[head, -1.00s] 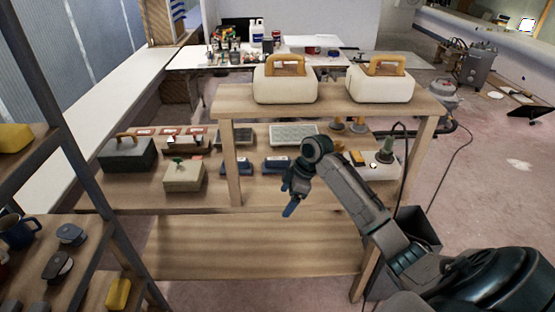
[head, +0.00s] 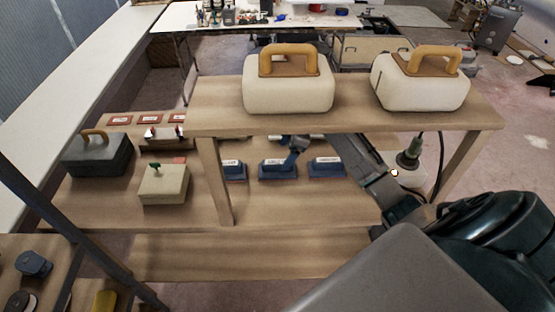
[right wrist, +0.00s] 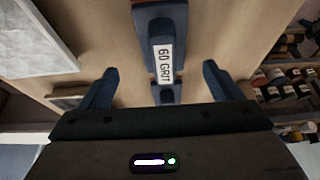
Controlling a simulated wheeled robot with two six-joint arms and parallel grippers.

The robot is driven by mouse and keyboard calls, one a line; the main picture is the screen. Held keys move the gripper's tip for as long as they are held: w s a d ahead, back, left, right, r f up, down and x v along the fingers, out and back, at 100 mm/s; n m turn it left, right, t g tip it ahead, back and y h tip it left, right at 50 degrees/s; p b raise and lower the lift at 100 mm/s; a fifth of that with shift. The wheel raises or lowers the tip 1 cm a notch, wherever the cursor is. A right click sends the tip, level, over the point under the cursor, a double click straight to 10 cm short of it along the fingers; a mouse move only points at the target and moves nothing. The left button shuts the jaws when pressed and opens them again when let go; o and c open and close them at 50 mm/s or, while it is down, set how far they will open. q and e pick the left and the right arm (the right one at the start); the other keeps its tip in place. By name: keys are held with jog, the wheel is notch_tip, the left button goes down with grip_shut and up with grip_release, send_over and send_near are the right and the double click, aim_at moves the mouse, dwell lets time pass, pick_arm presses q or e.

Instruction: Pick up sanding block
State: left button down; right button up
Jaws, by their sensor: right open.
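Several blue sanding blocks with white labels stand in a row on the lower shelf in the head view: a left one (head: 233,171), a middle one (head: 277,171) and a right one (head: 326,168). My right gripper (head: 292,156) reaches under the raised shelf, close to the middle block. In the right wrist view, a blue sanding block labelled "60 GRIT" (right wrist: 163,50) lies ahead, between the lines of my open right fingers (right wrist: 160,86). The fingers are apart from it, with space on both sides. My left gripper is not in view.
The raised wooden shelf (head: 345,121) passes over my right arm and carries two cream cases with tan handles (head: 289,90) (head: 420,85). A grey case (head: 97,155) and a beige box (head: 164,186) stand to the left. A dark rack post (head: 80,235) is at near left.

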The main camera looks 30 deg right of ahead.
aim_at(280, 161)
jog(key=shift+a+f+p, duration=0.4)
jog(key=shift+f+p, duration=0.05)
jog(key=shift+f, duration=0.15)
jog(key=shift+a+f+p, duration=0.35)
jog(key=shift+f+p, duration=0.05)
jog(key=shift+f, duration=0.15)
jog(key=p+x, duration=0.1)
jog(key=x, duration=0.1)
jog(key=shift+w+f, duration=0.15)
jog(key=shift+f, duration=0.2)
jog(key=shift+w+a+f, duration=0.1)
jog(key=shift+a+f, duration=0.05)
jog(key=shift+f, duration=0.5)
jog(key=c, duration=1.2)
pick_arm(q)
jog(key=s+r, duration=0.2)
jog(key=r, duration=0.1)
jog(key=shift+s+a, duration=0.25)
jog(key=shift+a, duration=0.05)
